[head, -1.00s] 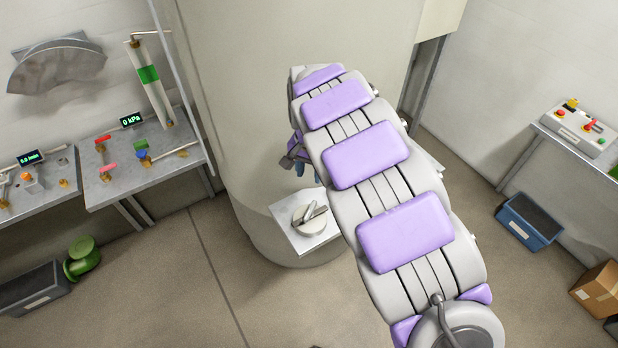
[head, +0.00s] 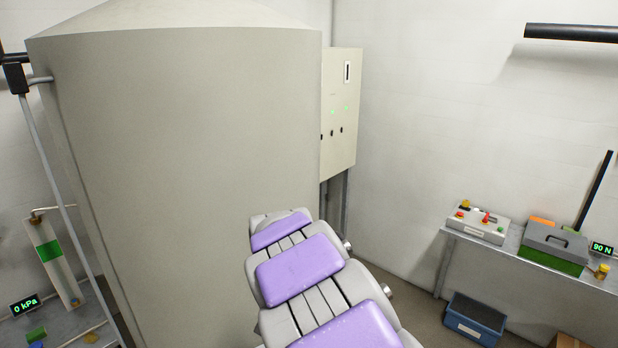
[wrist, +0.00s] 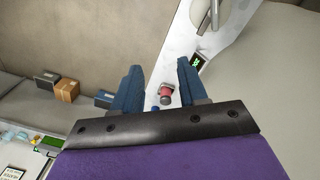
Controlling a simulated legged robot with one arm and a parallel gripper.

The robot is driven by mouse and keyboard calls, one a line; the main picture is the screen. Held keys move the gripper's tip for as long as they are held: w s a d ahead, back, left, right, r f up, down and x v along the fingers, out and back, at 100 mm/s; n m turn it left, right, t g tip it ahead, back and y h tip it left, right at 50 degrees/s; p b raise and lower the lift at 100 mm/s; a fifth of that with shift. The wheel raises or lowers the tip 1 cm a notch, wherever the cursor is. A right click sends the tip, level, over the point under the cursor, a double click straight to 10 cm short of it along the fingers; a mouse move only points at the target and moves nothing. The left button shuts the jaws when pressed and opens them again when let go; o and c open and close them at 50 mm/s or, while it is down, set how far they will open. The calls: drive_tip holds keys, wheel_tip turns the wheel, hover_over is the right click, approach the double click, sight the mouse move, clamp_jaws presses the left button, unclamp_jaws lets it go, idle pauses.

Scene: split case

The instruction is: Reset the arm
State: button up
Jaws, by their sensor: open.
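My arm (head: 300,272), grey with purple pads, reaches from the bottom of the head view up in front of a large beige tank. Its far end hides my gripper in that view. In the wrist view my gripper (wrist: 158,66) shows two blue fingers, spread apart with nothing held between them. Beyond the fingers are a white panel (wrist: 172,62), a small red and grey knob (wrist: 165,93) and a green-lit display (wrist: 197,64). A grey handle (wrist: 208,18) is partly cut off at the top. I cannot tell the distance from the fingers to the panel.
The beige tank (head: 190,140) fills the left and middle of the head view. A grey cabinet (head: 340,115) stands beside it. A bench (head: 510,248) with a control box (head: 480,222) and a toolbox (head: 555,245) is at right, with a blue bin (head: 474,318) below.

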drive_tip(key=s+d+r+b, duration=0.1)
drive_tip(key=s+d+r, duration=0.3)
drive_tip(key=s+d, duration=0.9)
drive_tip(key=s+d+f+n+g+b, duration=0.1)
drive_tip(key=s+d, duration=0.2)
drive_tip(key=s, duration=0.6)
drive_tip(key=s+d+f+n, duration=0.1)
drive_tip(key=s+d, duration=0.2)
drive_tip(key=s, duration=0.6)
drive_tip(key=shift+s+f+g+y+b, duration=0.2)
drive_tip(key=shift+g+y+b, duration=0.1)
drive_tip(key=shift+g+b, duration=0.1)
